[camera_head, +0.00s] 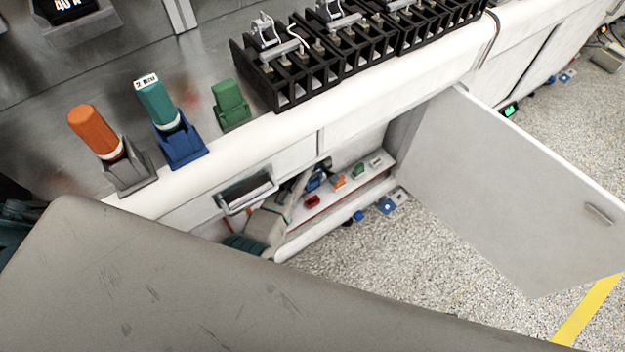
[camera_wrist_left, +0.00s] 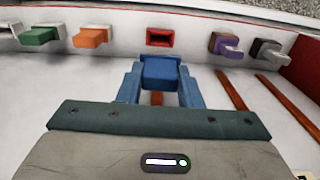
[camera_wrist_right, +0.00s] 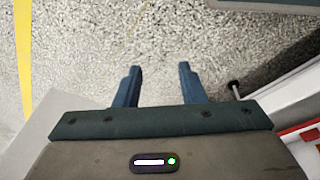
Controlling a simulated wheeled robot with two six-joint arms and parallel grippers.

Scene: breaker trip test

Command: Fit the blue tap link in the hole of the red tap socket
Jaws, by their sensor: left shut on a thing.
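My left gripper (camera_wrist_left: 160,88) is shut on the blue tap link (camera_wrist_left: 161,72), which shows between its two fingers in the left wrist view. The red tap socket (camera_wrist_left: 160,38) lies straight beyond the link, with its dark hole empty and facing me. A gap shows between link and socket. In the head view the red socket (camera_head: 312,201) sits on the cabinet's inner shelf, and my left gripper (camera_head: 318,181) reaches in there, small and partly hidden. My right gripper (camera_wrist_right: 158,85) is open and empty above the speckled floor.
In the left wrist view, orange (camera_wrist_left: 90,37) and green (camera_wrist_left: 40,35) links stand left of the red socket, purple (camera_wrist_left: 226,46) and black (camera_wrist_left: 268,50) ones right. The cabinet door (camera_head: 520,190) hangs open. A drawer handle (camera_head: 247,194) is close to my left arm.

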